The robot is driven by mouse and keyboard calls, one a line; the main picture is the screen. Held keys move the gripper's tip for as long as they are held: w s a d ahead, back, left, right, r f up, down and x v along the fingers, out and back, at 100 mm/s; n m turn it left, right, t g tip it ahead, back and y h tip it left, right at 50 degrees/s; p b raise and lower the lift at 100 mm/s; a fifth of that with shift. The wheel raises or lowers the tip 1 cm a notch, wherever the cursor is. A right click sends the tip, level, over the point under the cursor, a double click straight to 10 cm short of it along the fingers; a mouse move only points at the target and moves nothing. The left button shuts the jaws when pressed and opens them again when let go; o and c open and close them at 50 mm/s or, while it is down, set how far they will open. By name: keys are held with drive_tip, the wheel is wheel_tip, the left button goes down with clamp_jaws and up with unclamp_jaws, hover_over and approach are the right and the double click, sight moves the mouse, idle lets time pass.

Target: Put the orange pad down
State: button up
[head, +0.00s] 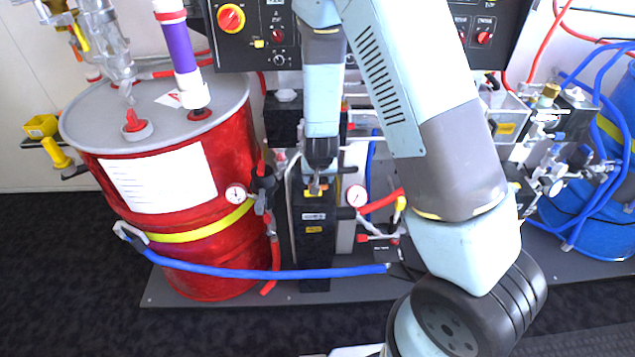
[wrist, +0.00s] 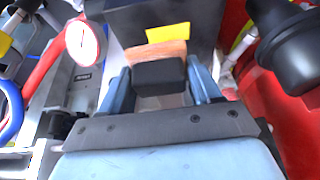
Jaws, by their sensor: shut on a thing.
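My gripper (head: 318,184) points down in front of the black upright column (head: 314,263), between the red drum and the pipework. In the wrist view its two blue fingers (wrist: 161,72) are shut on the orange pad (wrist: 160,51), which shows as a tan-orange strip between the tips. A dark block (wrist: 158,73) covers part of the pad. In the head view the pad is only a tiny patch at the fingertips. Whether it touches a surface beneath is hidden.
A red drum (head: 221,158) with a yellow band stands left of the gripper. A pressure gauge (head: 356,195) is close on the right. A blue hose (head: 265,273) crosses low in front. A yellow label (wrist: 168,33) lies beyond the pad. Blue drums and hoses stand at right.

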drive_tip(key=shift+w+a+f, duration=0.2)
drive_tip(key=shift+f, duration=0.25)
drive_tip(key=shift+w+a+f, duration=0.2)
drive_tip(key=shift+f, duration=0.2)
wheel_tip(320, 180, down, 2)
drive_tip(key=shift+a+f, duration=0.1)
drive_tip(key=shift+f, duration=0.25)
drive_tip(key=shift+d, duration=0.25)
drive_tip(key=shift+w, duration=0.1)
drive_tip(key=shift+f, duration=0.2)
